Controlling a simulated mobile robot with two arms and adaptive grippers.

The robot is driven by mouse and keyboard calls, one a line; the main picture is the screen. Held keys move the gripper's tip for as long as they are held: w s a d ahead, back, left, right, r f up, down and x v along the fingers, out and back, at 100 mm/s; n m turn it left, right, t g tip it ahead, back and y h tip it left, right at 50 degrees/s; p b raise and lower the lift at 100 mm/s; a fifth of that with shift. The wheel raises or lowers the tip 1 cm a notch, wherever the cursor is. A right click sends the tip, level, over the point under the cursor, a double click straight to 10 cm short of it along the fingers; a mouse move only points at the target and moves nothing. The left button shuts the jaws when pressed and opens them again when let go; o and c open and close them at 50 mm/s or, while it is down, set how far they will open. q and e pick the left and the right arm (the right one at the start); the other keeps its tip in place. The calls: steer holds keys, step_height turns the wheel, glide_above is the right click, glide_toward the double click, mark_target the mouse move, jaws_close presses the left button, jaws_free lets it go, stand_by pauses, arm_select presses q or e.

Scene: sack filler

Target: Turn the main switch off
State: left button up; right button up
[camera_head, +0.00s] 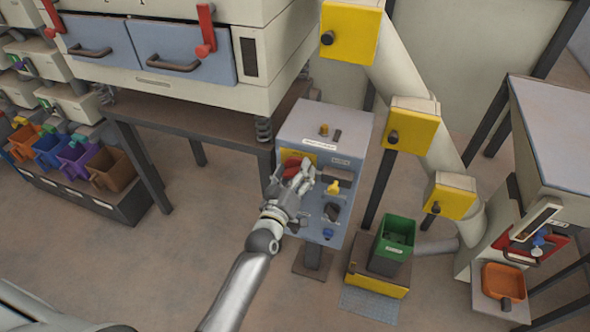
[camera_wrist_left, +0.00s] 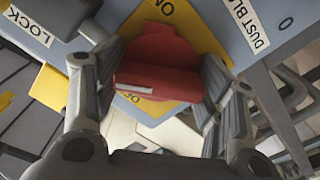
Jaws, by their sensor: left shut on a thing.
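The main switch is a red rotary knob (camera_wrist_left: 160,68) on a yellow plate (camera_wrist_left: 181,20) with partly hidden lettering. It is mounted on a grey-blue control box (camera_head: 310,128), and the red knob also shows in the head view (camera_head: 291,166). My left gripper (camera_wrist_left: 160,85) is shut on the red knob, with one finger on each side of it. In the head view the left gripper (camera_head: 297,178) covers part of the knob and plate. A white mark runs along the knob's grip. My right gripper is not in view.
The box also carries a yellow knob (camera_head: 333,188), a blue button (camera_head: 328,233) and labels. A "LOCK" label (camera_wrist_left: 31,28) and a "DUST BL..." label (camera_wrist_left: 249,24) flank the switch. A green bin (camera_head: 396,236) stands to the right. Floor at lower left is clear.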

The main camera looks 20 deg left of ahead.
arm_select(q)
steer(key=n, duration=0.5)
steer(key=shift+n, duration=0.3)
steer(key=n, duration=0.5)
steer(key=shift+n, duration=0.4)
steer(key=o, duration=1)
steer(key=s, duration=1.2)
steer(key=shift+a, duration=0.2)
